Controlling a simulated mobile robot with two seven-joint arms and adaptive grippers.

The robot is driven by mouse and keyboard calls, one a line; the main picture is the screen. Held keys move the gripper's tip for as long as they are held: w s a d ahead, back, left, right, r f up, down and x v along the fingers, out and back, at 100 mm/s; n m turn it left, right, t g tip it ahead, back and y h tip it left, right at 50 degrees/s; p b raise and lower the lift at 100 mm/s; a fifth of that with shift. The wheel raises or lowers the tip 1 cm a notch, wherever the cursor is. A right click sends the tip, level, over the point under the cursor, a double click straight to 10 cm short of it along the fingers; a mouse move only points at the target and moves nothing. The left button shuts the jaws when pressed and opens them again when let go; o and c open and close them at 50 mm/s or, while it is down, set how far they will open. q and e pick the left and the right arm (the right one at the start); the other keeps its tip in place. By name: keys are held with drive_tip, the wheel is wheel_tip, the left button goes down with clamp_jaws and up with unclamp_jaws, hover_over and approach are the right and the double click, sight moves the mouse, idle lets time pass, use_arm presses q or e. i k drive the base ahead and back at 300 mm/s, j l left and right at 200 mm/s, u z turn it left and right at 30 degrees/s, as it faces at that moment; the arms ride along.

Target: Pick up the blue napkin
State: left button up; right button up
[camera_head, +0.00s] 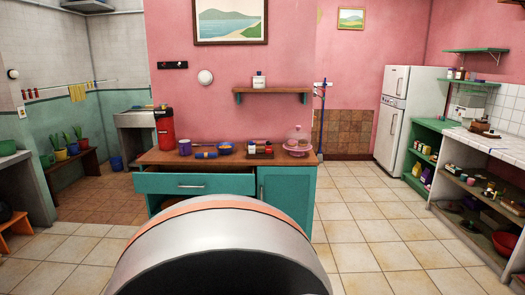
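A small blue rolled item (205,155) with an orange band, likely the blue napkin, lies on the wooden top of the teal cabinet (160,183) ahead. It lies near the front edge, between a purple mug (185,147) and a blue bowl (225,148). It is too small to make out clearly. Neither of my grippers is in view. A large rounded white and grey part with an orange stripe, seemingly mine, fills the bottom middle and hides some of the cabinet's lower front.
A red dispenser (164,130), small jars (260,148) and a glass-domed pink stand (297,143) share the cabinet top. An open shelf unit (465,210) and a white fridge (402,115) stand right. A plant bench (75,157) stands left. Tiled floor (375,225) is clear between.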

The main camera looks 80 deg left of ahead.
sight(206, 155)
drive_tip(key=u, duration=2.85)
